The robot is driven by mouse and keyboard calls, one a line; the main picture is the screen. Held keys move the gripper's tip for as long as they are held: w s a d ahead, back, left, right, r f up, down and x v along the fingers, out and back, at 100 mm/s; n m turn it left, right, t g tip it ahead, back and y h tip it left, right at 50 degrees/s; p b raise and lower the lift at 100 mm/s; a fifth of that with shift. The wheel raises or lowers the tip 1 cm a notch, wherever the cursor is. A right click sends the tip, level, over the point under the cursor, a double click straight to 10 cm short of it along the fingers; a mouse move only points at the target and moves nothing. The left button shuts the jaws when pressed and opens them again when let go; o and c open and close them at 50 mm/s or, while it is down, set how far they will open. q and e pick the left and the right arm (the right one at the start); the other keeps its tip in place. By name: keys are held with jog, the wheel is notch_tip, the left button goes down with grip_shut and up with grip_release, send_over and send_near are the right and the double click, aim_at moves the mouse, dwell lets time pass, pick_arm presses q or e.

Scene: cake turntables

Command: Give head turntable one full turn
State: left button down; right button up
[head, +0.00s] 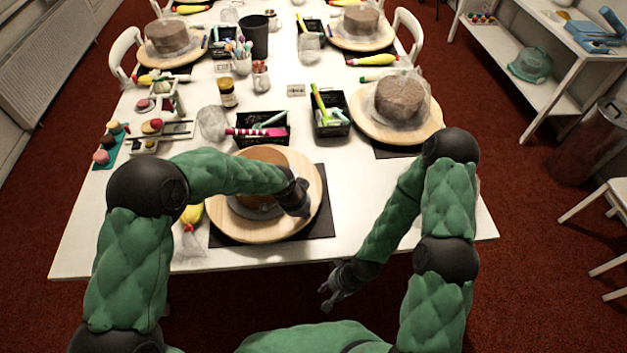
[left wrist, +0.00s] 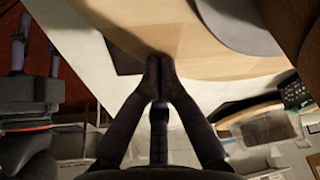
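The head turntable (head: 262,230) is a round pale wooden disc on a dark mat at the near end of the table. A brown cake (head: 268,158) on a grey round base stands on it, partly hidden by my left arm. My left gripper (head: 303,208) is over the disc's right side. In the left wrist view, its fingertips (left wrist: 160,65) are together at the edge of the wooden disc (left wrist: 215,50); whether they touch it is unclear. My right gripper (head: 332,292) is empty, fingers apart, in front of the table's near edge. It also shows in the left wrist view (left wrist: 35,55).
A second turntable (head: 430,128) with a wrapped cake stands to the right. Black baskets (head: 262,128) of tools stand just behind the head turntable. A yellow piping bag (head: 190,214) lies at its left. The near right table corner is clear.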

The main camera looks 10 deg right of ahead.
pick_arm(q)
jog(key=shift+r+p, duration=1.1)
jog(key=shift+r, duration=0.4)
jog(key=shift+f, duration=0.1)
jog(key=s+a, duration=0.2)
jog(key=s+a+p, duration=0.1)
jog(key=s+a, duration=0.1)
jog(key=a, duration=0.1)
jog(key=s+a, duration=0.2)
jog(key=a, duration=0.1)
jog(key=shift+a, duration=0.1)
jog(key=a+p, duration=0.2)
jog(key=a, duration=0.1)
jog(key=w+a+p, duration=0.1)
jog(key=a, duration=0.2)
jog(key=a+p, duration=0.2)
jog(key=a, duration=0.1)
jog(key=shift+w+r+p, duration=0.2)
jog(key=shift+w+p, duration=0.1)
jog(key=shift+w, duration=0.05)
jog(key=shift+w+a+f, duration=0.1)
jog(key=shift+a+f, duration=0.1)
jog(key=shift+a, duration=0.2)
jog(key=shift+f, duration=0.2)
